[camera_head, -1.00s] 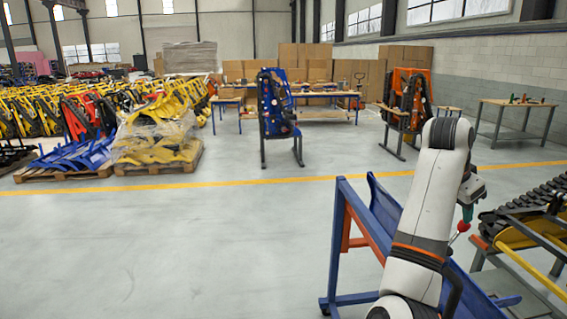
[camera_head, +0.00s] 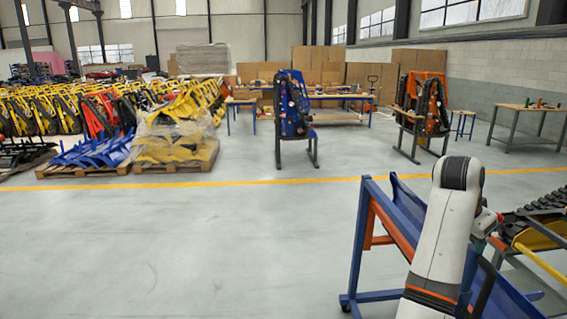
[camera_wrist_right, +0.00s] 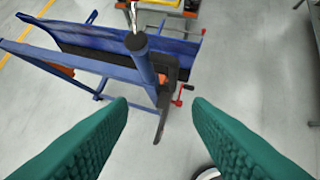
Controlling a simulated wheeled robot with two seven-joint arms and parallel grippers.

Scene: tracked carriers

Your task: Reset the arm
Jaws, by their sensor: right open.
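My right arm rises at the lower right of the head view. Its gripper is mostly hidden behind the arm there, with only a grey and red part showing. In the right wrist view my right gripper (camera_wrist_right: 160,106) has two green ridged fingers spread wide apart, with nothing between them. Beyond the fingertips is a blue metal stand (camera_wrist_right: 98,64) with a dark round-ended post. The same blue and orange stand (camera_head: 364,240) shows beside my arm in the head view. My left gripper is in neither view.
A black-tracked carrier with a yellow bar (camera_head: 535,254) is close at the right edge. A blue carrier (camera_head: 292,110) and an orange one (camera_head: 424,105) stand upright further back. Pallets (camera_head: 180,163) of parts are at left. The floor (camera_head: 200,250) ahead is clear.

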